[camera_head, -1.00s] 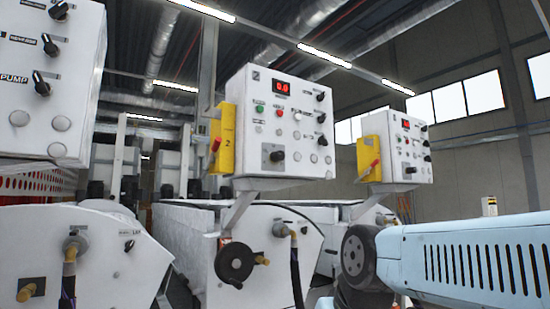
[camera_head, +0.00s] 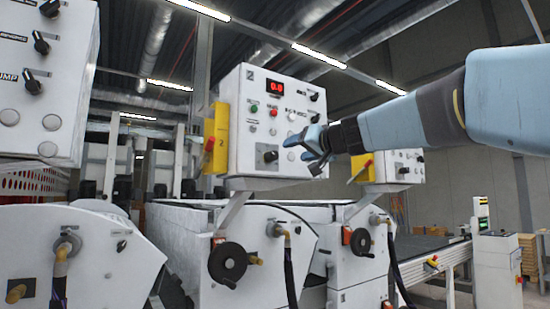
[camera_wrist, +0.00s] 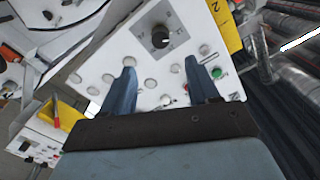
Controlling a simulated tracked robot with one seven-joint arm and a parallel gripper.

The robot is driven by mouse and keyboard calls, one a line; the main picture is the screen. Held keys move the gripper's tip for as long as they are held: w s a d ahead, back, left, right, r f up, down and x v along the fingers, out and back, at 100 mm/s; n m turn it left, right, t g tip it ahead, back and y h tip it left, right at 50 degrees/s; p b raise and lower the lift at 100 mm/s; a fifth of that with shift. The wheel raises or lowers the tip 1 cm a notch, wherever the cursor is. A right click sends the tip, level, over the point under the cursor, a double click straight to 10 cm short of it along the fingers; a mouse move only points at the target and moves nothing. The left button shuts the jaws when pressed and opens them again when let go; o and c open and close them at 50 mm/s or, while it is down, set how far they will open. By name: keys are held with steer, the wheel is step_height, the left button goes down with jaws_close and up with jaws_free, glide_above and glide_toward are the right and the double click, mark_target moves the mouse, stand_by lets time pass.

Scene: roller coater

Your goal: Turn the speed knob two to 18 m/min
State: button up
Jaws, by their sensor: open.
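The white control panel marked 2 (camera_head: 243,90) stands in the middle of the head view with a red display (camera_head: 274,87) that seems to read 0.0. A black rotary knob with dial marks around it (camera_head: 270,157) sits low on its left face; I take it as speed knob two. It also shows in the wrist view (camera_wrist: 160,37), beyond my fingertips. My gripper (camera_head: 306,148) is open and empty, just right of that knob and in front of the panel's lower right. In the wrist view its two fingers (camera_wrist: 160,70) are spread apart, touching no knob.
Black selector knobs (camera_head: 314,97) line the panel's right side, with a green button (camera_head: 254,108) and several pale buttons nearby. A yellow box (camera_head: 217,138) is on its left edge. Another panel (camera_head: 407,165) stands behind my arm. A handwheel (camera_head: 228,262) is below.

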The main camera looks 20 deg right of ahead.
mark_target(276, 156)
steer(key=x, duration=1.2)
steer(key=shift+w+a+f, duration=0.15)
steer(key=shift+w, duration=0.15)
steer(key=c, duration=1)
